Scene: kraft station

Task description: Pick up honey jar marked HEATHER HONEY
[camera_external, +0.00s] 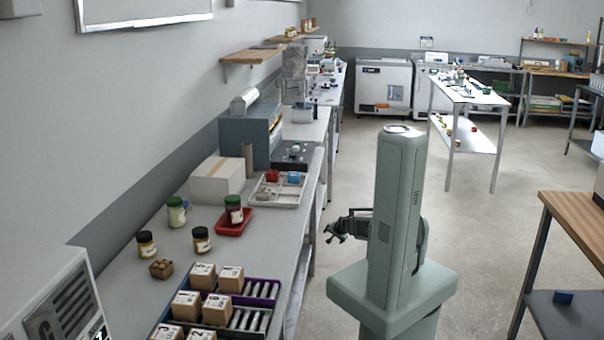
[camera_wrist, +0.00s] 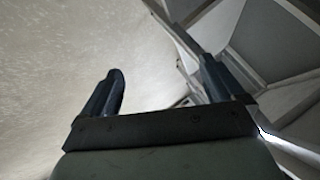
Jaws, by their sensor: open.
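Several small jars stand upright on the long bench at the left in the external view. The labels are too small to read, so I cannot tell which is HEATHER HONEY. My gripper (camera_external: 333,231) is open and empty, right of the bench and apart from all jars. Its two fingers show in the wrist view (camera_wrist: 162,85).
A large carton (camera_external: 217,182), a white tray (camera_external: 278,189) and a grey machine (camera_external: 249,128) stand farther back. Bench surface around the jars is partly clear.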

